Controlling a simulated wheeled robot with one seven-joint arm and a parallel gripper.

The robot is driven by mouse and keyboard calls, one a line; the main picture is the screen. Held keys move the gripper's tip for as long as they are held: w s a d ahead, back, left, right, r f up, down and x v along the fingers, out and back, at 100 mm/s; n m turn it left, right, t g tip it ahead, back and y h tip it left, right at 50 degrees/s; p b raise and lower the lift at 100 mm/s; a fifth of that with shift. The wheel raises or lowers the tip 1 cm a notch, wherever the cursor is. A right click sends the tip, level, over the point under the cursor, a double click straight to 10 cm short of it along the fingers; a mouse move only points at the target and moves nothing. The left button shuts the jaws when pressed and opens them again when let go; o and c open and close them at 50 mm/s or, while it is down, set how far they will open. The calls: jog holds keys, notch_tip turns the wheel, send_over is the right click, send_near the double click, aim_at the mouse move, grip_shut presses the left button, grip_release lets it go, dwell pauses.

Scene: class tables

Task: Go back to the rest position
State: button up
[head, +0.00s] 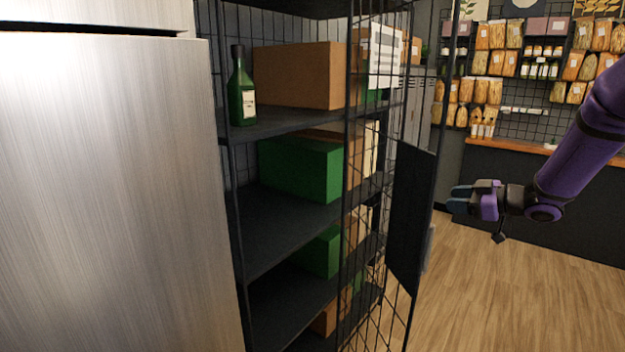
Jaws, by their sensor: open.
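My gripper (459,199) is at the right in the head view, at the end of my purple arm. It points left and its jaws are open with nothing seen between them. It is in the air above the wood floor, to the right of the open mesh door (413,215) of a black shelf unit. No other object is named by the task.
The black shelf (290,225) holds a green bottle (241,88), a cardboard box (305,75) and green boxes (302,167). A steel fridge (110,190) fills the left. A counter (545,195) stands behind my arm. The wood floor (510,300) at lower right is clear.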

jog(key=s+d+r+m+t+h, duration=0.1)
jog(key=s+r+m+h, duration=0.35)
jog(key=r+h, duration=0.2)
jog(key=s+r+m+t+h, duration=0.2)
jog(key=s+r+m+h, duration=0.3)
jog(key=r, duration=0.3)
jog(key=s+a+f+m+g, duration=0.1)
jog(key=s+a+g, duration=0.1)
jog(key=s, duration=0.7)
jog(key=s+a+f+m+g, duration=0.1)
jog(key=s+a+g, duration=0.2)
jog(key=s, duration=0.7)
jog(key=s+a+f+m+g, duration=0.1)
jog(key=s+a+g, duration=0.1)
jog(key=s, duration=0.8)
jog(key=shift+a+m+g, duration=0.2)
jog(key=shift+m+g, duration=0.15)
jog(key=shift+g, duration=0.05)
jog(key=shift+c, duration=0.4)
